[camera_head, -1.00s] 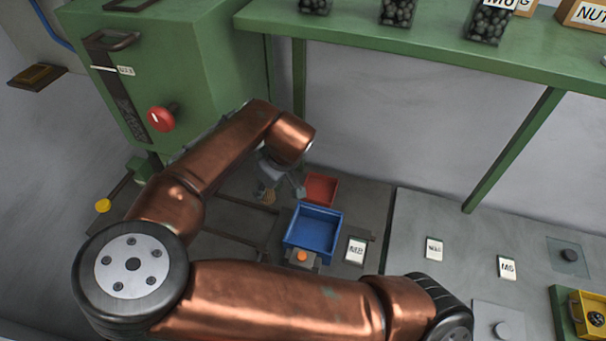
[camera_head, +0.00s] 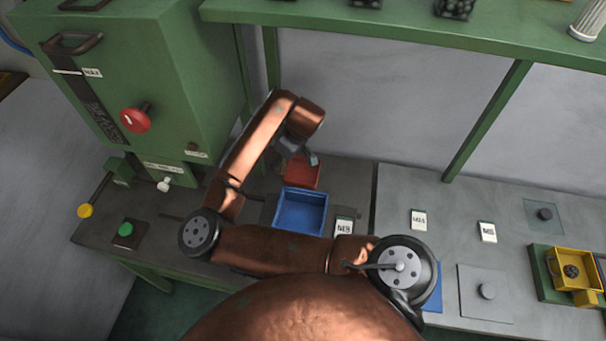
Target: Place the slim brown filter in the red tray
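The red tray (camera_head: 303,173) lies at the back of the bench, just behind the blue tray (camera_head: 300,210). One arm shows; its shoulder joint sits right of my body, so I take it as my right arm. It folds left and then up, and its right gripper (camera_head: 300,158) points down at the red tray's back edge, overlapping it in the view. The wrist and its small size hide whether the fingers are apart. I cannot make out the slim brown filter; the gripper and the tray's inside are partly hidden. My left gripper is not in view.
A green machine (camera_head: 120,80) with a red knob (camera_head: 135,119) stands at the left. A green shelf (camera_head: 400,30) overhangs the back, with a pale ribbed cylinder (camera_head: 586,20) on it. A yellow container (camera_head: 575,266) stands far right.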

